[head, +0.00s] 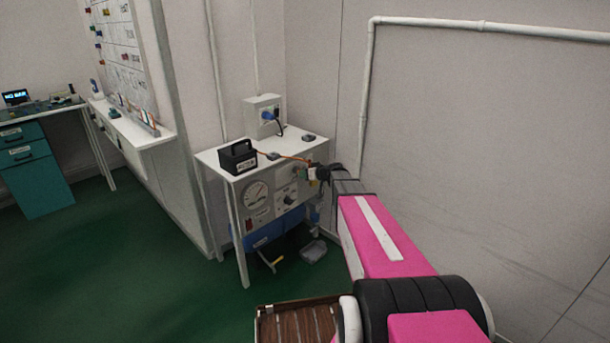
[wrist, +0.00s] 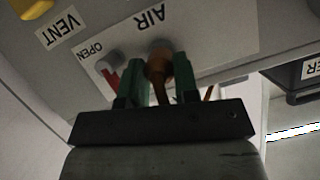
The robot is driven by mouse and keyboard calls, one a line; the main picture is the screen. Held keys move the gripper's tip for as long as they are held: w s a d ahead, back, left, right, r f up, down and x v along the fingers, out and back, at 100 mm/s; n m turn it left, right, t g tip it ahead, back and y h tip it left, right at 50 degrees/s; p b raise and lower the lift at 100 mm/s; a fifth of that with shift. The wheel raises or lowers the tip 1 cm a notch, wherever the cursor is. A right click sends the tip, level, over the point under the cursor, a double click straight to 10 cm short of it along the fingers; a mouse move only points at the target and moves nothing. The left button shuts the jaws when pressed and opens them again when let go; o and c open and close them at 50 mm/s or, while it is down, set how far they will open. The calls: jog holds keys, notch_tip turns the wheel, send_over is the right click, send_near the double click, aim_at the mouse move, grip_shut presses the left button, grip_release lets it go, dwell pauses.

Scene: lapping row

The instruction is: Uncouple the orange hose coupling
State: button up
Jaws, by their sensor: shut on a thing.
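The orange hose coupling (wrist: 158,64) sits at the port under the AIR label on a light grey panel in the wrist view. My gripper (wrist: 158,78) has a green finger on each side of it and is shut on it. An orange-brown hose runs back from the coupling between the fingers. In the head view my gripper (head: 314,172) is at the right end of the panel front, and the coupling is too small and covered to make out. An orange hose (head: 292,158) lies across the bench top there.
A red lever (wrist: 110,76) beside the OPEN label is close to my left finger. A yellow part (wrist: 30,8) is by the VENT label. The bench (head: 215,158) carries a black box (head: 238,157) and stands near the right wall (head: 470,130). Green floor is clear at left.

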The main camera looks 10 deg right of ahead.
jog(key=shift+s+d, duration=0.75)
jog(key=shift+s, duration=0.3)
dwell(0.4)
jog(key=shift+s+d, duration=0.55)
jog(key=shift+s, duration=0.25)
jog(key=shift+s+d, duration=0.55)
jog(key=shift+s, duration=0.2)
